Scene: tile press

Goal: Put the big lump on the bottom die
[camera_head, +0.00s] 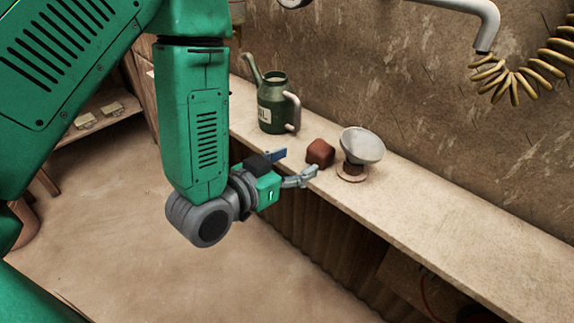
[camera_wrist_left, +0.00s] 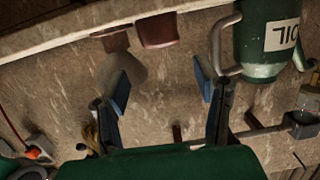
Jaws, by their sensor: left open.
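A reddish-brown, roughly cubic lump (camera_head: 320,153) sits on the shelf near its front edge; it also shows in the left wrist view (camera_wrist_left: 158,30). It is the only lump I can make out. My left gripper (camera_head: 297,163) is open and empty, just in front of the shelf edge, its fingers pointing toward the lump and apart from it. In the left wrist view its two blue-padded fingers (camera_wrist_left: 162,84) are spread, with the lump beyond them. I cannot make out the bottom die. My right gripper is not in view.
A grey tilted dish (camera_head: 362,146) on a small brown base stands right beside the lump. A green oil can (camera_head: 272,108) stands to its left. The shelf (camera_head: 450,208) is clear to the right. A yellow coiled hose (camera_head: 515,82) hangs at upper right.

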